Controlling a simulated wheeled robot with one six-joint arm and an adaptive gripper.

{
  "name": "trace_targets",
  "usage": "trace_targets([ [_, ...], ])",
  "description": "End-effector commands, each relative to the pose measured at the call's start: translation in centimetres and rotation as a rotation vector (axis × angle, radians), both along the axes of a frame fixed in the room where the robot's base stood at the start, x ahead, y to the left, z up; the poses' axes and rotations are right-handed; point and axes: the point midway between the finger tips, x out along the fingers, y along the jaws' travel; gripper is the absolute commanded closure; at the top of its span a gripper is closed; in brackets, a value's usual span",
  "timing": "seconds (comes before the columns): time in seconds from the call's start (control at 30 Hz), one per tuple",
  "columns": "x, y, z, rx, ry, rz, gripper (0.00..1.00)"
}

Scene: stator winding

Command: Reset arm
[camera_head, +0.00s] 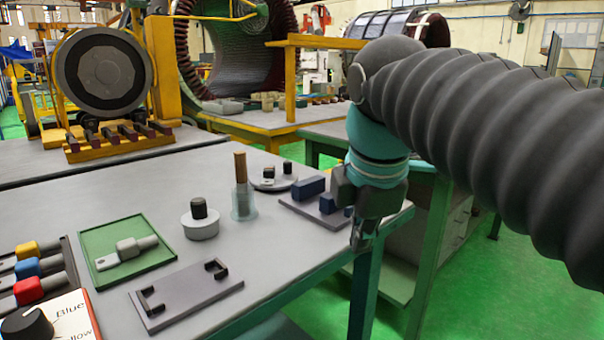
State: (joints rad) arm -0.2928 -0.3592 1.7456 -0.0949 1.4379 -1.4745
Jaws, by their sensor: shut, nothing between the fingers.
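My gripper (362,238) hangs from my arm at the right, pointing down near the right edge of the grey worktable (150,198). It is shut and holds nothing. Its fingers show in front of the table edge; I cannot tell their exact height above it. My arm, in a dark ribbed sleeve with a teal joint, comes in from the right side of the view.
The table carries a green tray (165,257) with a grey part, a holder plate (186,294), a round pot (200,225), a clear cup (244,205) with a brown rod, and blue blocks (308,188) close left of my gripper. Large stators stand behind.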

Motion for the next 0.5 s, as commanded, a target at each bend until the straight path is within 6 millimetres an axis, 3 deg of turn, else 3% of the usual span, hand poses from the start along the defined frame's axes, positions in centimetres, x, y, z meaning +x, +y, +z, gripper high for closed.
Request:
trace_targets([
  [0.5,-6.0,-5.8,-13.7,0.482,-0.091,-1.160,1.00],
])
